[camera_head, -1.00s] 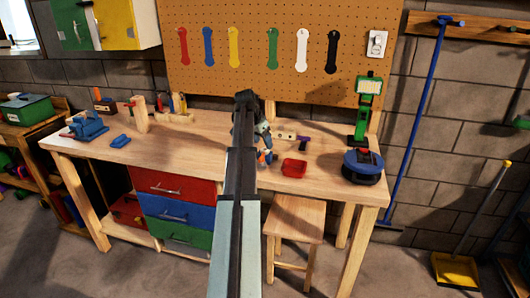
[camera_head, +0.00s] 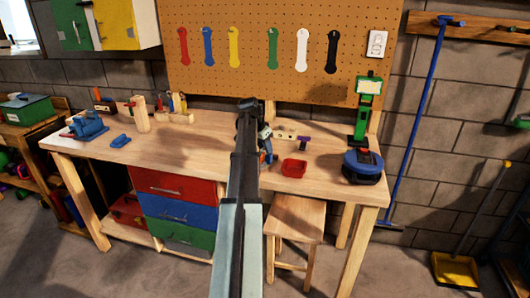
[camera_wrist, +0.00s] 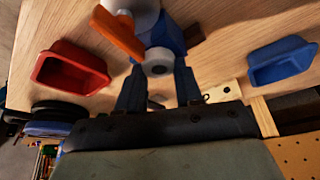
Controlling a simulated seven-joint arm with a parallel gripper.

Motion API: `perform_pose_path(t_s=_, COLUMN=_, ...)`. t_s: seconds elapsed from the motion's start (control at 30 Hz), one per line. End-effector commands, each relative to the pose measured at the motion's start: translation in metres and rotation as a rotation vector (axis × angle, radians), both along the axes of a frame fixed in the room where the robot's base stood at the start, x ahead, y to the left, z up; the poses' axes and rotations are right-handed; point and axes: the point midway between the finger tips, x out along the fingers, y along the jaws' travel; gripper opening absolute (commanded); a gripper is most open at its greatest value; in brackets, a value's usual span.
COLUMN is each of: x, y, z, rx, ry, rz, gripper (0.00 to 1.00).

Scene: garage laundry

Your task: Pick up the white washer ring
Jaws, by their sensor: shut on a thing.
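The white washer ring (camera_wrist: 158,61), pale with a dark centre hole, sits between the fingertips in the wrist view. My gripper (camera_wrist: 158,72) is shut on it, with one dark finger on each side. A blue and orange tool-like object (camera_wrist: 122,35) lies right behind and around the ring. I cannot tell whether the ring touches it or is clear of the wood. In the head view my arm hides the ring and the fingertips; the blue and orange object (camera_head: 267,155) shows just right of the arm.
A red bin (camera_head: 294,168) is close by on the workbench (camera_head: 215,150); it also shows in the wrist view (camera_wrist: 70,70). A blue bin (camera_wrist: 283,62) is on the other side. A blue round device (camera_head: 363,168) and a green lamp (camera_head: 363,110) stand further right.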

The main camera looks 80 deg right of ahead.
Motion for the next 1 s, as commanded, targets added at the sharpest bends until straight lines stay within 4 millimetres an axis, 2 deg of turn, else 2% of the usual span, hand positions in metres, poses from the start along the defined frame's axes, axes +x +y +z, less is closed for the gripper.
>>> perform_pose_path(t_s=0.03, x=0.0, y=0.0, z=0.0, rx=0.0, ry=0.0, rz=0.0, gripper=0.17)
perform_pose_path(t_s=0.17, x=0.0, y=0.0, z=0.0, rx=0.0, ry=0.0, rz=0.0, gripper=0.07)
perform_pose_path(t_s=0.47, x=0.0, y=0.0, z=0.006, rx=-0.001, ry=0.001, rz=0.0, gripper=0.07)
perform_pose_path(t_s=0.57, x=0.0, y=-0.001, z=0.016, rx=-0.002, ry=-0.001, rz=-0.001, gripper=0.07)
perform_pose_path(t_s=1.0, x=0.0, y=-0.001, z=0.085, rx=-0.001, ry=0.0, rz=0.0, gripper=0.07)
